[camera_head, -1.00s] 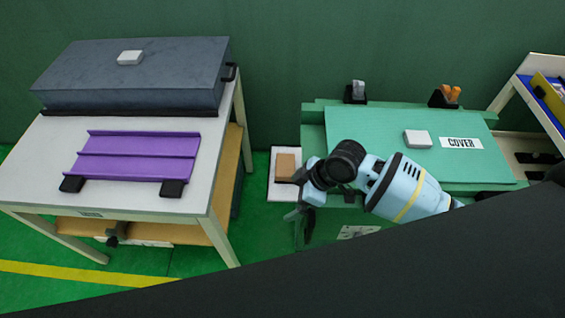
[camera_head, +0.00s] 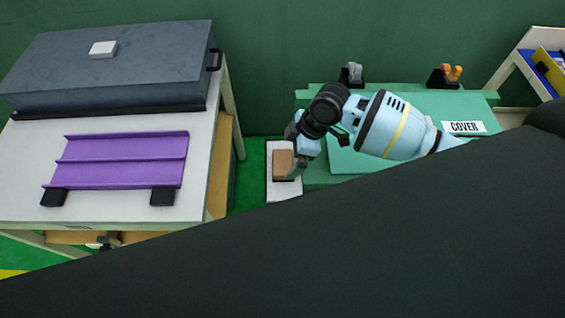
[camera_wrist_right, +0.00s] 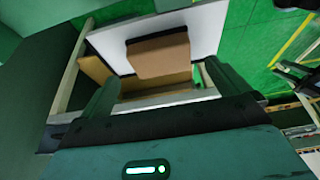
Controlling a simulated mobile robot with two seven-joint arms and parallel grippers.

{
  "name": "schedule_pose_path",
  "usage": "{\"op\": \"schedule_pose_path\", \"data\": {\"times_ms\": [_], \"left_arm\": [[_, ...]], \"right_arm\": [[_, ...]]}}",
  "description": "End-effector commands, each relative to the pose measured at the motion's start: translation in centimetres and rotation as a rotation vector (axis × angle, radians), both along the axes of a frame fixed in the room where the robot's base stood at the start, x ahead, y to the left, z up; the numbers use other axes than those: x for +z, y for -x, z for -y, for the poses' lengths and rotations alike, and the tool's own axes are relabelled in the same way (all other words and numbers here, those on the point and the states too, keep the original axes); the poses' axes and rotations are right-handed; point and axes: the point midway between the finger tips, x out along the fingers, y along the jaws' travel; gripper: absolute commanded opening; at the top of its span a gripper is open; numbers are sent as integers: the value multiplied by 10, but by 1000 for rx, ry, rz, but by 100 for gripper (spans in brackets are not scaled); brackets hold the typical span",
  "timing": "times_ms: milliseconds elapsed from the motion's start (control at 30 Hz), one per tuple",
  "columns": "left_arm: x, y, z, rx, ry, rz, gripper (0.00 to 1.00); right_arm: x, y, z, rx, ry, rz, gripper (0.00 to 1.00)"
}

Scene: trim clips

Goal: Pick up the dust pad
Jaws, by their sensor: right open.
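The dust pad, seen as a brown block (camera_head: 283,164), lies on a small white shelf (camera_head: 283,193) between the two benches. My right gripper (camera_head: 297,170) is at the right side of the pad in the head view and partly covers the shelf. In the right wrist view, the pad (camera_wrist_right: 158,56) shows beyond the open, empty fingers of the right gripper (camera_wrist_right: 162,84), roughly centred between them. I see no contact with the pad, and the exact gap is hard to tell. My left gripper is not in view.
A white table (camera_head: 205,135) on the left holds a purple ridged tray (camera_head: 122,160) and a dark grey case (camera_head: 110,65). A green bench with a COVER label (camera_head: 465,127) stands right. A large dark shape hides the lower part of the head view.

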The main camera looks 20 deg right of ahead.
Motion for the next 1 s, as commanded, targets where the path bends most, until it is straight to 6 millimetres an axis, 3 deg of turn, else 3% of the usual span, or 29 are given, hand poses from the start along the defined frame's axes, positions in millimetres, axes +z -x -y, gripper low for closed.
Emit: {"op": "schedule_pose_path", "data": {"times_ms": [167, 500, 800, 1000], "left_arm": [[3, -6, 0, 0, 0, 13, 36], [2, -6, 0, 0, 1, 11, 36], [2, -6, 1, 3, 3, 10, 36], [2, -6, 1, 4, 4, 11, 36]], "right_arm": [[-4, -1, -2, 0, 0, 1, 100], [-43, -4, -20, -1, 1, -2, 100], [-47, -5, -23, 0, 0, 2, 100], [-47, -5, -22, 0, 0, 2, 76]]}}
